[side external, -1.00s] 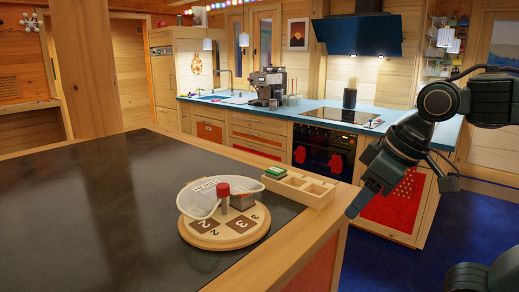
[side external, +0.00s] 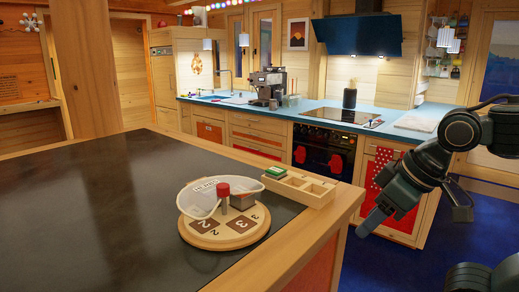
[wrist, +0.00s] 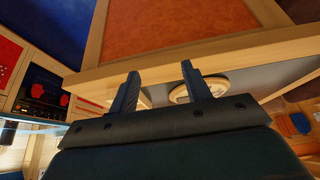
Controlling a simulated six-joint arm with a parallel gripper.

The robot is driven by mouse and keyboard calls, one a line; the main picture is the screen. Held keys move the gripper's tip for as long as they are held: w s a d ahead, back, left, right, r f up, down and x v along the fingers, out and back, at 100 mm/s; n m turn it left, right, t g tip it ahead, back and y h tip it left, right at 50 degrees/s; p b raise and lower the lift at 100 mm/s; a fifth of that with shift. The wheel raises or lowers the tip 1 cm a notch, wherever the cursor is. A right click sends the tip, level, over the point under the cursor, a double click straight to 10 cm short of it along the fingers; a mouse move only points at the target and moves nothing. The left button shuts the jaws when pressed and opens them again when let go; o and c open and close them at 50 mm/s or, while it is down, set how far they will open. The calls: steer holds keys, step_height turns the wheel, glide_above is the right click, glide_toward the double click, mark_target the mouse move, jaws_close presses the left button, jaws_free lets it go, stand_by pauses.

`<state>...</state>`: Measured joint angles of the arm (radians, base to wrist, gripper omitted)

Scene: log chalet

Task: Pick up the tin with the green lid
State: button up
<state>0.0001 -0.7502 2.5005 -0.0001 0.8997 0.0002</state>
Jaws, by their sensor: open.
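A small green-topped item (side external: 276,171), which looks like the tin with the green lid, sits in the left end of a pale wooden compartment tray (side external: 318,201). Its sides are mostly hidden by the tray, and I cannot make it out in the wrist view. My gripper (side external: 372,226) is open and empty, off the counter's right edge, to the right of the tray and apart from it. In the wrist view my gripper (wrist: 160,70) has its fingers spread, with the counter edge beyond them.
The board partly shows in the wrist view (wrist: 212,84). The dark countertop (side external: 90,215) is clear at left.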

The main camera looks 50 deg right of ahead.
stand_by(0.4)
steer(key=o, duration=0.4)
steer(key=w+d+r+m+g, duration=0.35)
steer(key=w+r+m, duration=0.45)
steer(key=w+r, duration=0.55)
steer(key=w+d+f+m+g, duration=0.1)
steer(key=w+d+m, duration=0.4)
steer(key=w, duration=0.4)
steer(key=w+d+f+m+g, duration=0.1)
steer(key=w+d+m, duration=0.3)
steer(key=w, duration=0.4)
steer(key=shift+w+d+f+m, duration=0.15)
steer(key=shift+w+d+m, duration=0.25)
steer(key=shift+m, duration=0.3)
